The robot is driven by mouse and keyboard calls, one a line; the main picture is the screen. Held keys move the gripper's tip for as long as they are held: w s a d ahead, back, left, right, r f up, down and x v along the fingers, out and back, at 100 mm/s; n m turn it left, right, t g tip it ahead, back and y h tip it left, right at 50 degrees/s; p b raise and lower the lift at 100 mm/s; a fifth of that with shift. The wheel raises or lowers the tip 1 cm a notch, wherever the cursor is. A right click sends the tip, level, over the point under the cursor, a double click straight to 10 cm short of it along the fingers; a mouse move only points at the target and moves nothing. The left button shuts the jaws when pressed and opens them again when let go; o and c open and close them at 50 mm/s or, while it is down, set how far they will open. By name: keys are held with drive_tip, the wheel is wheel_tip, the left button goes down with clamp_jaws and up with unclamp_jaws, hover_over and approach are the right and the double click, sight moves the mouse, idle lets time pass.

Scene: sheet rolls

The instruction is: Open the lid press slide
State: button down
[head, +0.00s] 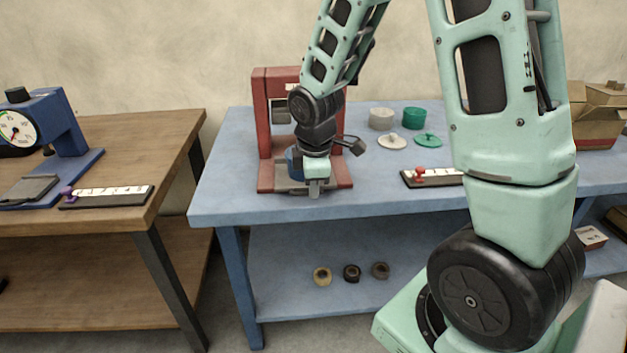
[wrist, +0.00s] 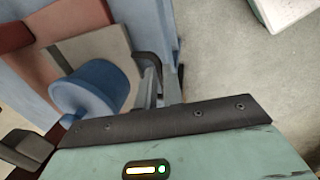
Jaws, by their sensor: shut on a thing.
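The lid press (head: 262,120) is a red frame on the blue table, with a grey press head (head: 281,117) up between its posts. Its grey slide (head: 284,184) lies low on the red base and also shows in the wrist view (wrist: 85,48). A blue round container (head: 291,160) stands on the slide, partly hidden by my gripper in the head view; its side is plain in the wrist view (wrist: 92,95). My gripper (head: 314,190) points down at the slide's front and is shut on the dark slide handle (wrist: 148,58). The grip itself is partly hidden.
On the blue table (head: 225,190) are white and green tubs (head: 413,117), two knobbed lids (head: 393,142), a marked strip with a red slider (head: 420,172) and a cardboard box (head: 597,120). Rolls (head: 351,273) lie on the shelf. A wooden table (head: 130,140) stands left across a gap.

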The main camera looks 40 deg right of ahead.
drive_tip(key=c, duration=1.5)
unclamp_jaws()
drive_tip(key=shift+r, duration=0.1)
drive_tip(key=s+r+p, duration=0.1)
drive_tip(key=r, duration=0.4)
drive_tip(key=s+a+r+p, duration=0.1)
drive_tip(key=r, duration=0.5)
drive_tip(key=a+r+p, duration=0.1)
drive_tip(key=r, duration=0.5)
drive_tip(key=shift+s, duration=0.4)
